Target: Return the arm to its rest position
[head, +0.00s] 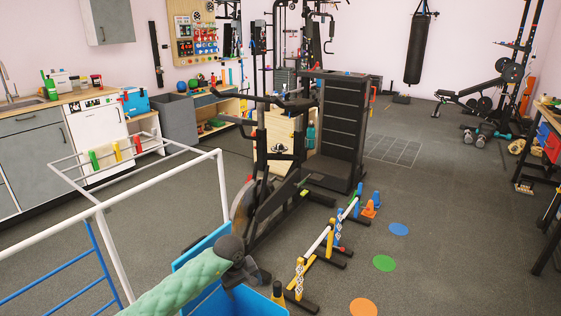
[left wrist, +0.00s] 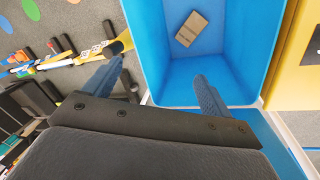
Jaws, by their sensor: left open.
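My left arm in its green padded sleeve (head: 185,285) reaches in from the bottom of the head view. Its dark left gripper (head: 257,274) is over a blue bin (head: 196,252). In the left wrist view the left gripper (left wrist: 160,74) has its two blue-grey fingers spread wide with nothing between them. The blue bin (left wrist: 148,50) lies beyond the fingers there, and a small brown block (left wrist: 190,28) rests on its floor. My right gripper is in neither view.
A white rail frame (head: 130,180) stands left of the arm. An exercise machine (head: 262,190) stands just beyond the bin. Floor farther right is open, with flat coloured discs (head: 384,263).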

